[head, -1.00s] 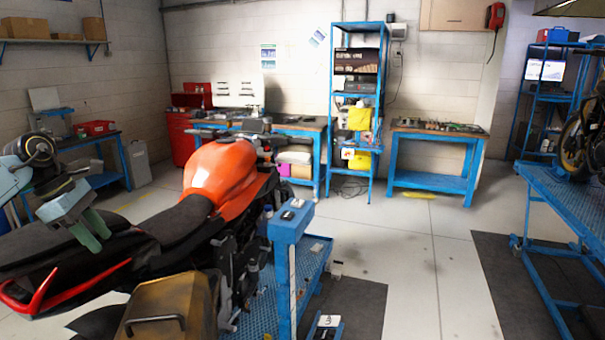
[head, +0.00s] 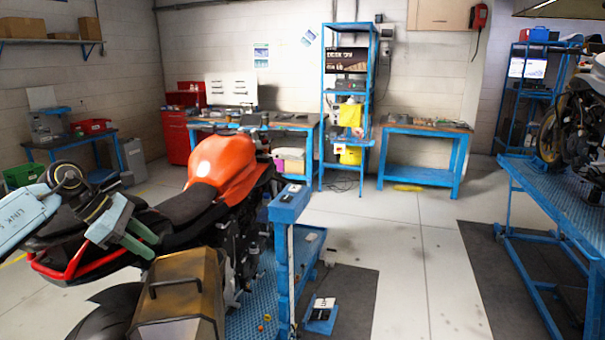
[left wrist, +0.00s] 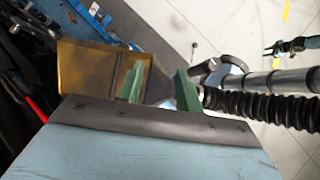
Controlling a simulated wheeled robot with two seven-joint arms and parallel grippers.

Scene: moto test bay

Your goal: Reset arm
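My left gripper (head: 146,238) is over the rear of the orange and black motorcycle (head: 222,166), by its seat and tail, pointing right and slightly down. In the left wrist view its two green fingers (left wrist: 158,88) stand apart with nothing held between them. Whether the gripper touches the seat I cannot tell. The brown metal side case (head: 183,295) hangs on the motorcycle below and right of the gripper; it also shows behind the fingers in the left wrist view (left wrist: 88,78).
A blue post (head: 289,205) rises beside the motorcycle. A blue lift table (head: 560,195) with another motorcycle (head: 580,120) stands at the right. Blue workbenches (head: 425,132) and a shelf rack (head: 348,90) line the back wall. The pale floor (head: 400,215) between is open.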

